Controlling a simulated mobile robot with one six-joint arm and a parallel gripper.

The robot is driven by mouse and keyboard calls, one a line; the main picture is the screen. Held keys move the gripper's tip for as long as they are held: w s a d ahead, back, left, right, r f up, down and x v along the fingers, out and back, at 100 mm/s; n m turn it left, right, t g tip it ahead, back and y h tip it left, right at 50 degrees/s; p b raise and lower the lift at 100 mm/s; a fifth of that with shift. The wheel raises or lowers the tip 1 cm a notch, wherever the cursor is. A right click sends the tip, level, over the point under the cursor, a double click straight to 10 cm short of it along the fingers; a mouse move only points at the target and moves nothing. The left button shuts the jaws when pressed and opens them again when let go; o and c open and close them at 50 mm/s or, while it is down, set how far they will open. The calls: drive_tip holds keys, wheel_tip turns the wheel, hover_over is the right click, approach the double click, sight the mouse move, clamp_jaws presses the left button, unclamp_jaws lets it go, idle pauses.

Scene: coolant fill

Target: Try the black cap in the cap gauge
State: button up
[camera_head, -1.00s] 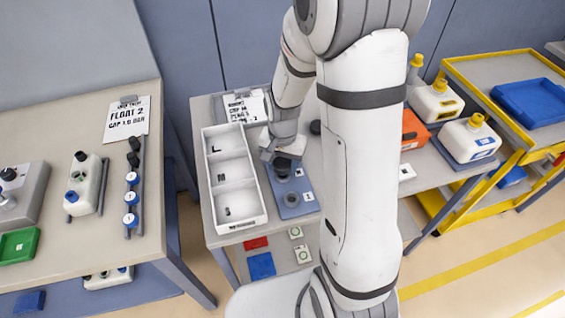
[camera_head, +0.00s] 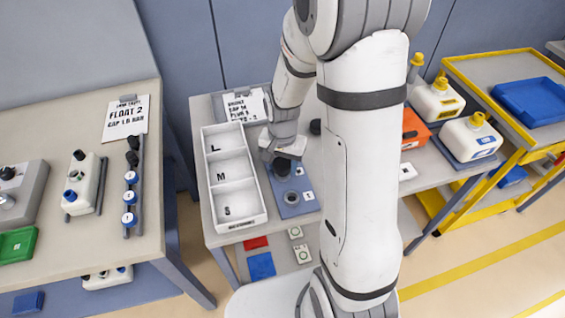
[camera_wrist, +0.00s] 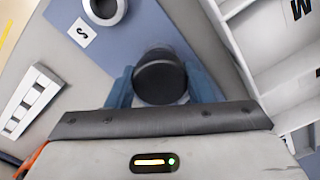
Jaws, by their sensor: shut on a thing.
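The black cap (camera_wrist: 160,78) is between the two blue fingers of my gripper (camera_wrist: 160,88) in the wrist view, and the gripper is shut on it. The cap gauge is a blue plate (camera_head: 291,209) on the middle bench, with small white labels along its right side. In the head view my gripper (camera_head: 283,160) is over the far part of the plate, with the cap (camera_head: 283,169) below it. A grey ring (camera_wrist: 103,8) beside the label S shows at the top of the wrist view. What lies under the cap is hidden, so I cannot tell whether it is seated.
A white tray (camera_head: 264,205) with compartments L, M and S stands left of the gauge. A clipboard (camera_head: 245,106) lies behind. An orange container (camera_head: 413,128) and white yellow-capped jugs (camera_head: 470,139) stand to the right. My arm hides part of the bench.

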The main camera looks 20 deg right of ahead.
sight(283, 163)
drive_tip(key=shift+f, duration=0.2)
drive_tip(key=o, duration=1.1)
drive_tip(key=shift+r+b, duration=0.3)
drive_tip(key=shift+r, duration=3.6)
